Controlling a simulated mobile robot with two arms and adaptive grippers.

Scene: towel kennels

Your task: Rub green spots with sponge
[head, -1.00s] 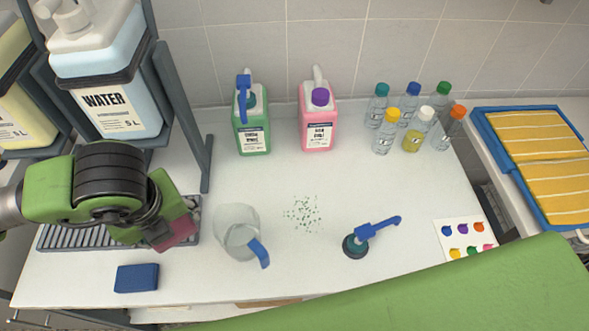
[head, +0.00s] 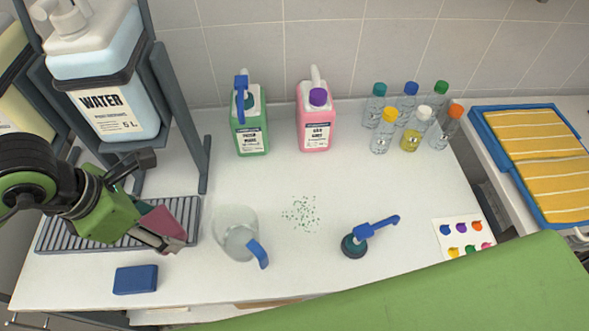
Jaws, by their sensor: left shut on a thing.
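The green spots (head: 301,213) are a loose scatter of small specks on the white worktop, right of the clear jug. My left gripper (head: 158,226) is over the grey slatted tray at the left. It is shut on a dark pink block (head: 161,222) that looks like a sponge, partly hidden by the gripper. The block is tilted and apart from the spots. A blue block (head: 136,279), also sponge-like, lies flat on the worktop near the front edge. My right gripper is out of view.
A clear jug (head: 233,222) with a blue handle stands between the gripper and the spots. A blue-handled pump top (head: 353,244) lies right of them. Green (head: 250,135) and pink (head: 313,125) containers stand behind. My green right arm crosses the lower right. Worktop around the spots is clear.

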